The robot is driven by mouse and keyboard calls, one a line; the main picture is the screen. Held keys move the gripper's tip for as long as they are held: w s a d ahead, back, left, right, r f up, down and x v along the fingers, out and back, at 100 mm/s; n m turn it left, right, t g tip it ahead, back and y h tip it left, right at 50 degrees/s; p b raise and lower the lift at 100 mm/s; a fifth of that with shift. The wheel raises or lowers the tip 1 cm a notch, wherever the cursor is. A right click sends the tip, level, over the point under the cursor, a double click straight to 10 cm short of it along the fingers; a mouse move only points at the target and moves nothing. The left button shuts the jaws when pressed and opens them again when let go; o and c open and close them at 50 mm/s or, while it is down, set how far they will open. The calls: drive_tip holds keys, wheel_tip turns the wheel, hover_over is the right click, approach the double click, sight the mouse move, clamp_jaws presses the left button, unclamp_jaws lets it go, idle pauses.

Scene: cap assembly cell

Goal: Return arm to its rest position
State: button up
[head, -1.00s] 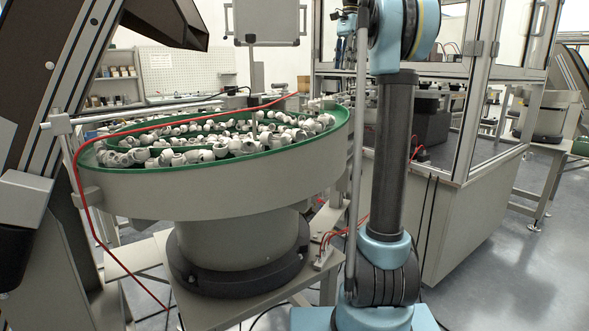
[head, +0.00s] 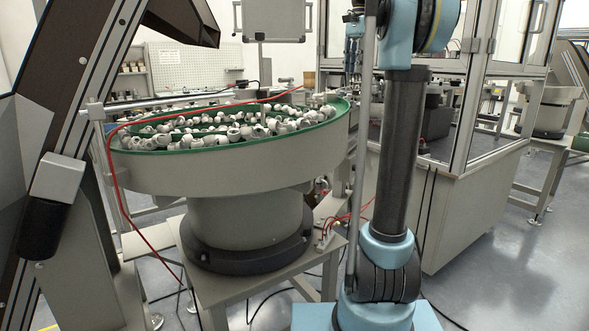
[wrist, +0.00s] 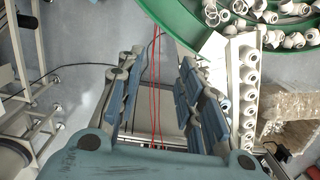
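My arm (head: 402,160), dark grey with light blue joints, stands nearly upright at the right of centre in the head view, leaning slightly right. Through the gap I see grey floor and red cables, well beyond the fingertips.
A bowl feeder (head: 235,170) full of white pipe-like parts stands left of my arm. A dark conveyor (head: 75,130) rises at the far left. A glazed machine cabinet (head: 480,190) stands behind and right. Clear floor (head: 510,265) shows at the right.

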drive_tip(key=s+f+n+t, duration=0.1)
drive_tip(key=s+f+n, duration=0.3)
drive_tip(key=s+f, duration=0.7)
drive_tip(key=s+a+f+n, duration=0.1)
drive_tip(key=s+f+n, duration=0.2)
drive_tip(key=s+f, duration=0.8)
drive_tip(key=s+f+n+t+h, duration=0.1)
drive_tip(key=s+f+n, duration=0.3)
drive_tip(key=s+f, duration=0.7)
wheel_tip(320, 180, down, 15)
drive_tip(key=shift+s+a+r+n+t, duration=0.2)
drive_tip(key=shift+s+a+n+t, duration=0.1)
drive_tip(key=shift+a, duration=0.05)
drive_tip(key=shift+w+f, duration=0.2)
drive_tip(key=shift+w, duration=0.25)
drive_tip(key=shift+o, duration=0.6)
